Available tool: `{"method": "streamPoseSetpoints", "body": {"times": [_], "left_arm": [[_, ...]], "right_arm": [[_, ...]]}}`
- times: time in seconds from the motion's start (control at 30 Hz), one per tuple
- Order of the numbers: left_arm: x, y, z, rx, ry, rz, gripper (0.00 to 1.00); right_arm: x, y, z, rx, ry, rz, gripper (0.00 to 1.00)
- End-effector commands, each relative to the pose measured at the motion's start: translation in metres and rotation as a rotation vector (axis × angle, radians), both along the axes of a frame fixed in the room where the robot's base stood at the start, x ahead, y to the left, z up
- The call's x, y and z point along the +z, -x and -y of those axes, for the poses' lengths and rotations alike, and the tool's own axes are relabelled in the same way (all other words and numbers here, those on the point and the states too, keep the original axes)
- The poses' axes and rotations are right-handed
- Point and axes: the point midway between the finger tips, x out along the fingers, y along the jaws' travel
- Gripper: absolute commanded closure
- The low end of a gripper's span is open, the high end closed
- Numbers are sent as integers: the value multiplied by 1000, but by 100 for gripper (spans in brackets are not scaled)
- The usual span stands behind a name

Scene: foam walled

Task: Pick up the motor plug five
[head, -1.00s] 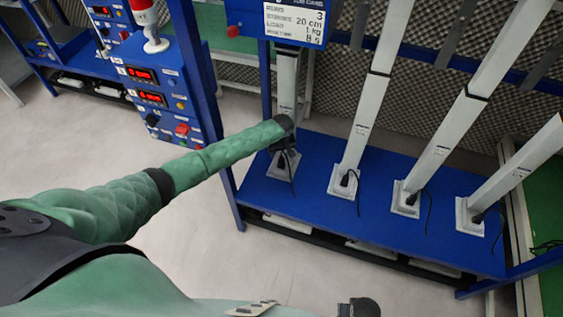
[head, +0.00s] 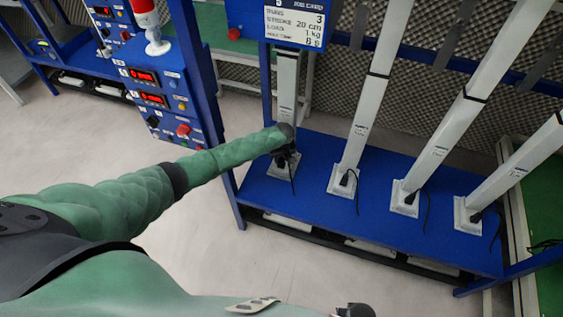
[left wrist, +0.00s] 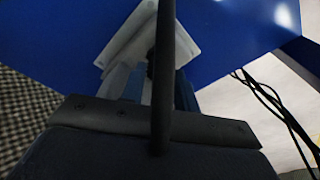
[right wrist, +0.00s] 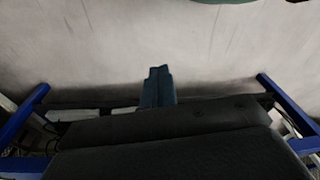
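My left gripper (head: 285,158) is at the foot of the leftmost grey column, over the black plug and cable there, which it partly hides. In the left wrist view its bluish fingers (left wrist: 153,92) stand apart, with a pale strip showing between them. A thick black cable (left wrist: 163,60) crosses in front, and a small dark part, perhaps the plug, shows beside it; contact cannot be told. Other black plugs (head: 346,177) sit at the feet of the columns to the right. No plug number is legible. My right gripper (right wrist: 158,86) is shut and empty above the floor.
The columns stand on white square bases on a blue bench shelf (head: 375,222). A blue post and control box (head: 165,100) stand left of it. A sign (head: 295,22) hangs above the leftmost column. Loose cables hang by the bases. The pale floor in front is clear.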

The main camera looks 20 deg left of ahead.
Motion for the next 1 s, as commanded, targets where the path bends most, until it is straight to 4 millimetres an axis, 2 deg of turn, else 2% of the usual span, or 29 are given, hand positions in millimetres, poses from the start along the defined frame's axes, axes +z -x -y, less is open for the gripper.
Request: {"method": "streamPoseSetpoints", "body": {"times": [0.3,0.47,0.53,0.67,0.7,0.77,0.8,1.0], "left_arm": [[0,0,0,0,0,0,93],[8,0,0,0,2,1,93],[16,0,0,-1,2,1,93],[41,0,0,0,2,4,93],[45,4,13,-4,4,2,93],[52,8,26,-4,4,2,93],[57,11,34,-4,4,2,97],[82,23,72,-3,3,3,97]], "right_arm": [[0,0,0,0,0,0,100],[0,-1,0,0,-1,-2,100],[5,-4,-2,-1,-2,-1,100],[30,-2,-7,-3,-10,-12,100],[38,-7,-9,-3,-11,-9,100],[49,-11,-11,-2,-13,-8,100],[57,-14,-12,-2,-15,-8,100],[97,-24,-18,-1,-22,-5,100]]}}
